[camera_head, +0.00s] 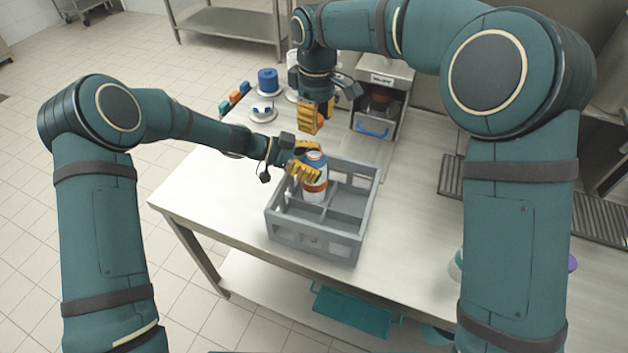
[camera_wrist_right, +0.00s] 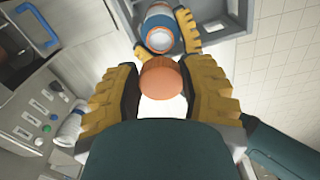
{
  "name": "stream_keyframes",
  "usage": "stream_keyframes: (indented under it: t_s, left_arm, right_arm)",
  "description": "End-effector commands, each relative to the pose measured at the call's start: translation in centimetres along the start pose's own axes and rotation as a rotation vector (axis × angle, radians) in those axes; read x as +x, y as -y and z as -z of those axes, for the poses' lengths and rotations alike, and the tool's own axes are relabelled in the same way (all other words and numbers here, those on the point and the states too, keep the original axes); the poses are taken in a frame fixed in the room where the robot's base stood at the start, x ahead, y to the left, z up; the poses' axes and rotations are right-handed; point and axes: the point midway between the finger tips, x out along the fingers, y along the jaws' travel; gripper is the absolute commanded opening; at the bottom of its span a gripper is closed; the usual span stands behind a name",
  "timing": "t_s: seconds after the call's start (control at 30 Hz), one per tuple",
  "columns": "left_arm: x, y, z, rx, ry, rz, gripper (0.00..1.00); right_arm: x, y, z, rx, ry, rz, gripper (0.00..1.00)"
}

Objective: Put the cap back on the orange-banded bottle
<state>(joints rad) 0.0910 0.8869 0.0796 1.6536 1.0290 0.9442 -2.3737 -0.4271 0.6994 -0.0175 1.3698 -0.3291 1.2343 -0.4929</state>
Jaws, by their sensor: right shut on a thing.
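The orange-banded bottle (camera_head: 314,187) stands upright in a compartment of the grey crate (camera_head: 318,251), its upper part above the rim. Its top, with a blue ring, faces the right wrist view (camera_wrist_right: 159,37) and carries no cap. My left gripper (camera_head: 304,161) is shut on the upper part of the bottle, one finger on each side. My right gripper (camera_head: 319,118) is shut on the orange cap (camera_wrist_right: 161,78), which sits between its fingertips. The cap is held above and behind the bottle, apart from it. In the head view the fingers hide part of the cap.
Behind the crate stands a machine (camera_head: 383,92) with a blue handle. A blue cylinder (camera_head: 267,80) and small coloured items stand at the table's back left. Near the right edge, a purple item (camera_head: 572,264) is partly hidden by my arm. The table left of the crate is clear.

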Motion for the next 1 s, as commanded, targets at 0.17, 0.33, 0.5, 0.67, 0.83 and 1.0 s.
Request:
stream_keyframes:
  t_s: [0.17, 0.33, 0.5, 0.67, 0.83, 1.0]
  left_arm:
    - [0.0, 0.0, -0.1, -0.001, 0.001, 0.0, 0.26]
    - [0.0, 0.0, -0.1, -0.001, 0.001, 0.0, 0.26]
    - [0.0, 0.0, -0.1, -0.001, 0.001, -0.001, 0.26]
    - [0.0, 0.0, -0.1, -0.001, 0.002, 0.0, 0.26]
    - [0.0, 0.0, -0.1, -0.001, 0.002, 0.0, 0.26]
    - [0.0, 0.0, -0.1, -0.001, 0.002, 0.0, 0.26]
  right_arm:
    - [0.1, 0.0, 0.0, 0.0, 0.0, 0.0, 0.33]
    - [1.9, 0.0, -0.1, -0.001, 0.002, 0.0, 0.33]
    - [4.1, 0.0, -0.1, 0.0, 0.001, -0.002, 0.33]
    - [5.0, -0.1, -0.1, 0.0, -0.002, -0.004, 0.33]
    - [5.0, -0.1, -0.1, 0.0, -0.002, -0.004, 0.33]
    - [5.0, -0.1, -0.1, 0.0, -0.002, -0.004, 0.33]
